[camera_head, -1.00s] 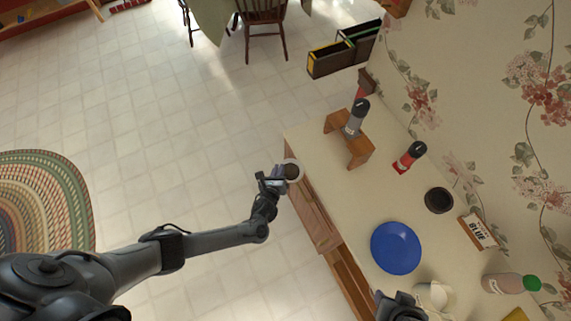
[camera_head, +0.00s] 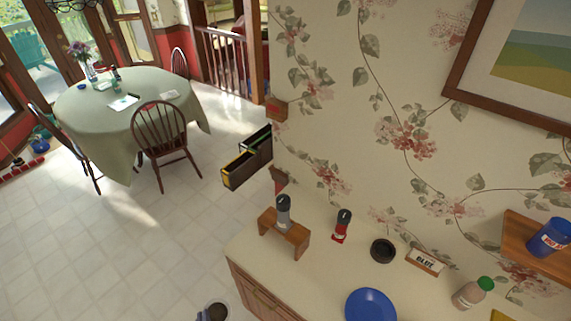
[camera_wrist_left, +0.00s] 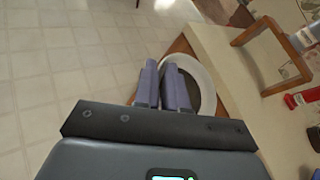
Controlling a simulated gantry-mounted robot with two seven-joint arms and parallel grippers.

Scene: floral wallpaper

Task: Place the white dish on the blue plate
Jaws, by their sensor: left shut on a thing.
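My left gripper (camera_wrist_left: 163,72) is shut on the rim of the white dish (camera_wrist_left: 207,85), as the left wrist view shows. The dish is a round white bowl with a dark inside. My right gripper is out of view.
The counter (camera_head: 320,272) holds a small wooden stand (camera_head: 296,236) with a grey bottle (camera_head: 283,214), a red bottle (camera_head: 341,228), a black bowl (camera_head: 382,250), a small sign (camera_head: 425,260) and a green-capped bottle (camera_head: 472,294). The counter between stand and plate is clear.

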